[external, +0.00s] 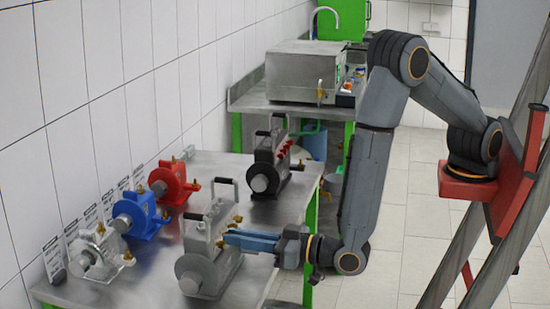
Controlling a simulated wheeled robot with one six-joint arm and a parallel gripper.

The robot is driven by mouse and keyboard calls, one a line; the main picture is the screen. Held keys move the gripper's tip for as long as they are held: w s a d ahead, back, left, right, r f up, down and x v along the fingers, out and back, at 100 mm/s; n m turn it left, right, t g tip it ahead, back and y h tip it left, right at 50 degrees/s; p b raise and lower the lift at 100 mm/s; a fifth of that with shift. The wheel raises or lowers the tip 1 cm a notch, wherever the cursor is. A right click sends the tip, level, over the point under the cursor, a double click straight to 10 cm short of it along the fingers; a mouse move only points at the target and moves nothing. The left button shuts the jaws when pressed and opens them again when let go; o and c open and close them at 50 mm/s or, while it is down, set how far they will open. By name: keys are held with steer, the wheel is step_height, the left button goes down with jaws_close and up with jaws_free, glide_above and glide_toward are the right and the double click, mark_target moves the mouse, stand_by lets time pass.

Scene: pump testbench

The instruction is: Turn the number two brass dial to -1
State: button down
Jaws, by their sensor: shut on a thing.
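A grey metal unit (205,250) with a handle on top stands near the front of the steel table. Small brass dials (238,218) sit on its right side. My gripper (226,237) reaches in from the right, with its blue fingers level and their tips against that side. It is shut on a brass dial, which the fingertips mostly hide. I cannot read the dial's number or its setting from here.
A black unit with red knobs (282,150) stands behind on the same table (268,222). Red (168,183), blue (140,212) and clear (97,250) pumps line the left side by the wall. A steel box (300,72) sits on a far bench. The floor to the right is open.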

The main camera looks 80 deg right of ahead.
steer(key=shift+n, duration=0.4)
steer(key=c, duration=1.7)
jaws_free()
